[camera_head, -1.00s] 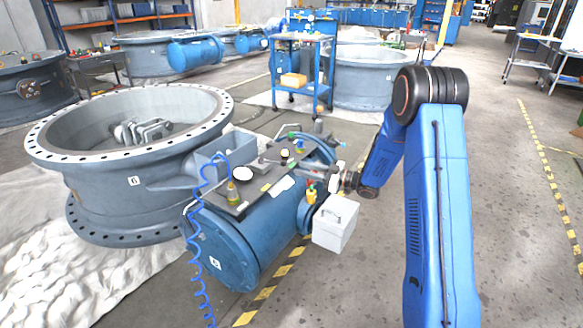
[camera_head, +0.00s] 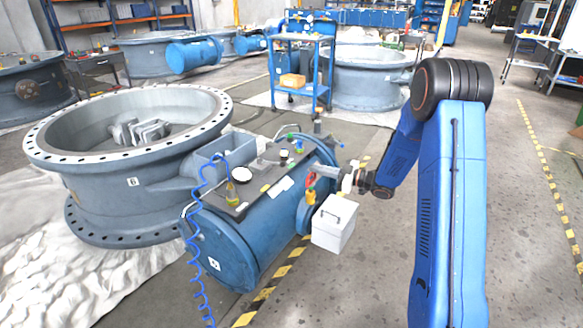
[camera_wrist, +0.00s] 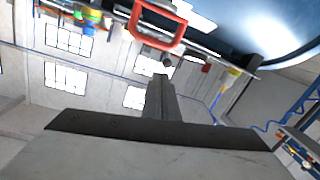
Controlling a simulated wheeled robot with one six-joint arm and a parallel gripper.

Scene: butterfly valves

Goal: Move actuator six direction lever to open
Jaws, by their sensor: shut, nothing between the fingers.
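Actuator six is the blue cylinder (camera_head: 262,232) beside the round valve, with a number plate on its end face. A red loop-shaped handle, seemingly the direction lever (camera_head: 311,181), stands above a yellow fitting at its right side. The red loop also shows in the wrist view (camera_wrist: 158,22), just past my fingertips. My gripper (camera_head: 322,169) is at the actuator's right side, close to the handle. It also shows in the wrist view (camera_wrist: 163,82), its fingers closed together and empty. I cannot tell whether they touch the handle.
A white box (camera_head: 334,222) hangs just below my gripper. A gauge (camera_head: 242,174) and small fittings stand on the actuator's top plate, with a coiled blue hose (camera_head: 196,240) at its left end. The floor to the right (camera_head: 520,230) is clear.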

